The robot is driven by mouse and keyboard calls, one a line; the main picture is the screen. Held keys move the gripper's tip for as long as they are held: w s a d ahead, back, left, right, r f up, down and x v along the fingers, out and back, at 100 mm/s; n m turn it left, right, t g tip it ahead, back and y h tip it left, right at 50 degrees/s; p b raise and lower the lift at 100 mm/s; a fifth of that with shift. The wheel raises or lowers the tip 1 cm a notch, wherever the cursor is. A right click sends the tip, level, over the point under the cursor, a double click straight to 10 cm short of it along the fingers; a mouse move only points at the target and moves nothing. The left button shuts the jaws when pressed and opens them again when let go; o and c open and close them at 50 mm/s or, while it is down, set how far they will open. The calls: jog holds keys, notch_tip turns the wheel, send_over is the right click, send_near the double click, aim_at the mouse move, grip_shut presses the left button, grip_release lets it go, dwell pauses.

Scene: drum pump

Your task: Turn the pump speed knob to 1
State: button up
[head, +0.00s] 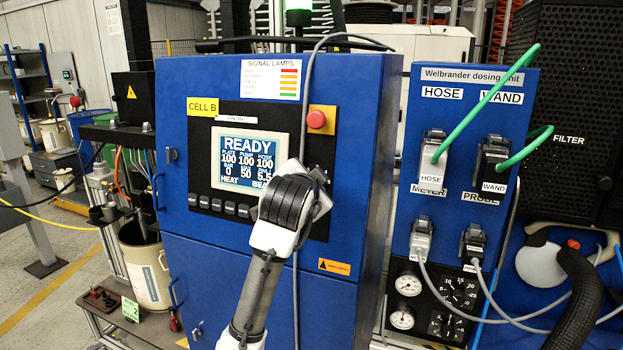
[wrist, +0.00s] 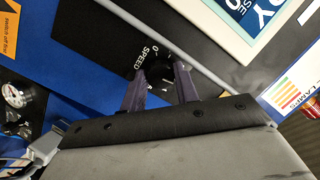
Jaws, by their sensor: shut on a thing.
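The pump speed knob (wrist: 159,72) is a dark round knob on a black panel in the wrist view, beside the white lettering SPEED (wrist: 147,60). My gripper (wrist: 160,82) has its two purple fingers on either side of the knob, shut on it. Only a few scale marks show, and I cannot read where the knob points. In the head view my wrist covers the knob and the fingers. The screen (head: 250,160) on the blue cabinet (head: 345,150) reads READY, with 100 under PLATE, PUMP and HOSE.
A grey cable (head: 303,110) hangs down the cabinet front close to my wrist; it also crosses the wrist view (wrist: 205,70). A red stop button (head: 317,119) sits above right of the screen. Black keys (head: 217,205) line up below it. The dosing unit (head: 465,100) stands at right.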

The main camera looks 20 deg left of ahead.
jog(key=shift+a+r+n+g+h+p, duration=0.2)
jog(key=shift+n+h+p, duration=0.6)
jog(key=shift+n, duration=1.45)
jog(key=shift+d+f+n+g+h+p, duration=0.2)
jog(key=shift+n+h+p, duration=0.25)
jog(key=shift+n+p, duration=1.3)
jog(key=shift+a+r+n+g+h+p, duration=0.15)
jog(key=shift+n+g+h+p, duration=0.35)
jog(key=shift+n, duration=2.3)
jog(key=shift+t, duration=0.3)
jog(key=o, duration=1)
jog(key=shift+s, duration=0.1)
